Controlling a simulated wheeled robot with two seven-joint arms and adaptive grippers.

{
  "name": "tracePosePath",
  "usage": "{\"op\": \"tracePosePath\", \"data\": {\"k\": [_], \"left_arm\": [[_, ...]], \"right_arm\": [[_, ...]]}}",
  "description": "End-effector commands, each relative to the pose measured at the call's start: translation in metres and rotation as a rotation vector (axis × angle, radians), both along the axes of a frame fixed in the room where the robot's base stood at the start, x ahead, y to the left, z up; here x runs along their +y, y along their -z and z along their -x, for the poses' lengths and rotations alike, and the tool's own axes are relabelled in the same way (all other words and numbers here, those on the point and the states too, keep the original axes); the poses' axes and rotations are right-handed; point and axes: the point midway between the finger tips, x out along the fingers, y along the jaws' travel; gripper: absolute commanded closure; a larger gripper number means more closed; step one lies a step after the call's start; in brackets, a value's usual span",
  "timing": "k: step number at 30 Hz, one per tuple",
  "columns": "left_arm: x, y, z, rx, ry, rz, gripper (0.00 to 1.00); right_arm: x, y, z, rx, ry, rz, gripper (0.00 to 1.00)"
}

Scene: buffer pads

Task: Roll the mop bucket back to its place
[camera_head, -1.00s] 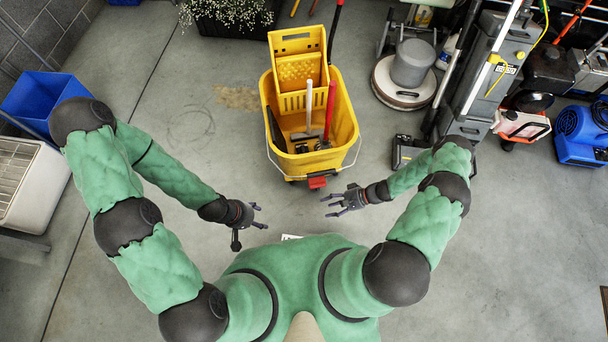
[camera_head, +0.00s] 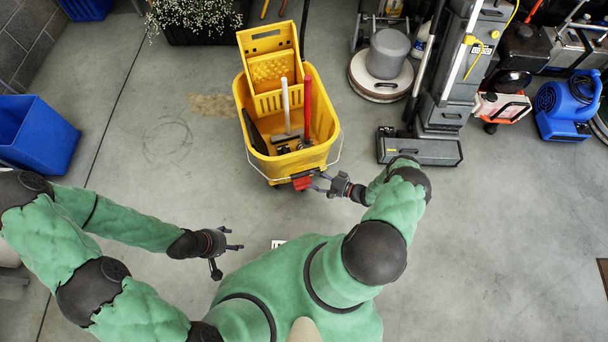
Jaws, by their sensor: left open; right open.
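The yellow mop bucket (camera_head: 327,125) stands upright on the concrete floor in the upper middle of the head view. Its wringer (camera_head: 271,68) is at the far side, and tools with a white and a red handle stand inside. A red part (camera_head: 302,183) sticks out low at its near side. My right gripper (camera_head: 326,184) is open at the bucket's near right edge, with its fingers close by the red part; I cannot tell whether they touch. My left gripper (camera_head: 227,250) is open and empty, over bare floor below and left of the bucket.
A floor polisher (camera_head: 382,76) and a grey upright machine (camera_head: 443,120) stand right of the bucket. A planter (camera_head: 195,25) is behind it at upper left. A blue bin (camera_head: 40,135) is at far left.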

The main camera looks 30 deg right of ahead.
Motion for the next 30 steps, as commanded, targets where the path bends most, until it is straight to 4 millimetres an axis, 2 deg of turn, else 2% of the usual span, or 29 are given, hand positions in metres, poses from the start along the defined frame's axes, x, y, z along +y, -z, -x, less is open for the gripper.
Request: {"op": "tracePosePath", "data": {"k": [3, 9, 22, 23, 28, 29, 30], "left_arm": [[0.000, 0.007, 0.000, 0.000, 0.000, 0.000, 0.39], [0.000, 0.012, 0.000, 0.000, 0.000, 0.000, 0.39], [0.000, 0.014, 0.000, 0.000, 0.000, 0.000, 0.39], [0.000, 0.014, 0.000, 0.000, 0.000, 0.000, 0.39], [0.000, 0.014, 0.000, 0.000, 0.000, 0.000, 0.39], [0.000, 0.014, 0.000, 0.000, 0.000, 0.000, 0.39], [0.000, 0.014, 0.000, 0.000, 0.000, 0.000, 0.39]], "right_arm": [[0.013, 0.004, -0.017, -0.001, -0.003, 0.000, 0.41], [0.026, 0.007, -0.036, 0.001, -0.002, 0.000, 0.41], [0.032, 0.007, -0.044, 0.001, 0.000, 0.001, 0.41], [0.032, 0.007, -0.043, 0.001, 0.000, 0.001, 0.47], [0.032, 0.007, -0.043, 0.001, 0.000, 0.000, 0.95], [0.031, 0.007, -0.043, 0.001, 0.000, 0.000, 1.00], [0.031, 0.007, -0.043, 0.001, 0.000, 0.000, 1.00]]}}
